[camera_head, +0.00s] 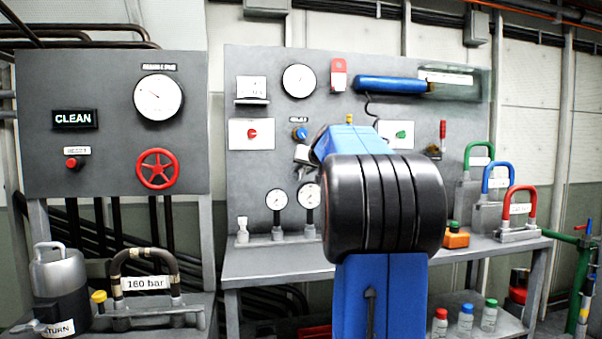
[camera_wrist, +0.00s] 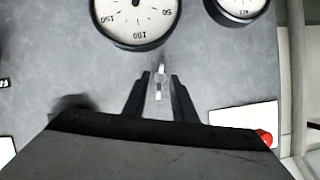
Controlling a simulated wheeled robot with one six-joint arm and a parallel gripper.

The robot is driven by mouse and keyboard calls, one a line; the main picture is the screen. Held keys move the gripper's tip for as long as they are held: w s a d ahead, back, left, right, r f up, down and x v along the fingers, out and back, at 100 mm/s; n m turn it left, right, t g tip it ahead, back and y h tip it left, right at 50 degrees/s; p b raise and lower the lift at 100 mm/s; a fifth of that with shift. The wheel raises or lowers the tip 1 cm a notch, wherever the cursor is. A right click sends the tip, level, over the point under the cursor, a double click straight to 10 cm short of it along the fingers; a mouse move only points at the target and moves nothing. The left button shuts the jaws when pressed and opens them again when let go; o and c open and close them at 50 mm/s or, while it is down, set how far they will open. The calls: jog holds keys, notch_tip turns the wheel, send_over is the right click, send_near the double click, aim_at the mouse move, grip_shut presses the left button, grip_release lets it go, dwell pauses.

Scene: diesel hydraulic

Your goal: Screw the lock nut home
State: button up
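My gripper (camera_wrist: 161,82) reaches toward the grey panel (camera_wrist: 235,65) in the wrist view, which shows the scene upside down. Its two dark fingers stand apart. A small pale metal piece (camera_wrist: 159,92) shows in the gap, with grey visible on both sides of it. I cannot tell whether it is the lock nut, or its depth relative to the fingertips. A round gauge (camera_wrist: 136,18) is just beyond the fingertips. In the head view my blue and black arm hides most of the gripper. No lock nut can be made out for certain there.
Two small gauges (camera_head: 277,200) (camera_head: 309,196) stand on the bench (camera_head: 262,264). A red knob (camera_head: 252,133) on a white plate and a blue knob (camera_head: 299,133) are on the panel nearby. Coloured padlock-shaped handles (camera_head: 518,205) and an orange block (camera_head: 456,239) stand at the bench's right.

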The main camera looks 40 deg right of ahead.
aim_at(302, 170)
jog(key=shift+x, duration=1.6)
grip_shut()
